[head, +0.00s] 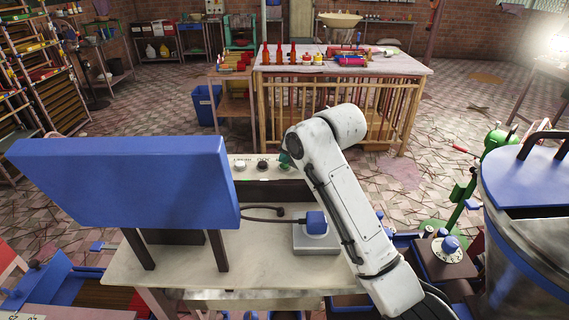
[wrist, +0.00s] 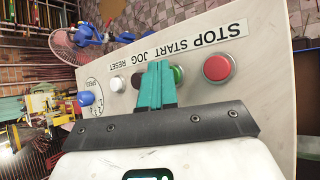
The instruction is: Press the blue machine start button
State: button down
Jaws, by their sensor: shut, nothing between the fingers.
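The blue machine (head: 130,180) stands on a pale table at the left, with its cream control panel (head: 250,159) behind it. In the wrist view the panel (wrist: 258,35) is labelled STOP, START, JOG, RESET. The green start button (wrist: 178,75) is by START, partly hidden behind my teal fingers. The red stop button (wrist: 216,67) is to its right, and the dark jog button (wrist: 137,81) shows just left of the fingers. My gripper (wrist: 158,68) is shut and empty in front of the panel, between the jog and start buttons. I cannot tell whether it touches.
A white button (wrist: 115,84) and a blue speed knob (wrist: 86,98) are farther left on the panel. A blue plug-like part on a grey box (head: 316,237) sits on the table beside the machine. A metal drum (head: 528,240) stands at the right. Tiled floor behind is mostly free.

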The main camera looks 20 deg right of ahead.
aim_at(288, 167)
jog(key=shift+r+p, duration=0.7)
jog(key=shift+r, duration=0.25)
notch_tip(288, 167, up, 5)
jog(key=p, duration=0.3)
jog(key=shift+p, duration=0.3)
jog(key=shift+f, duration=0.1)
dwell(0.5)
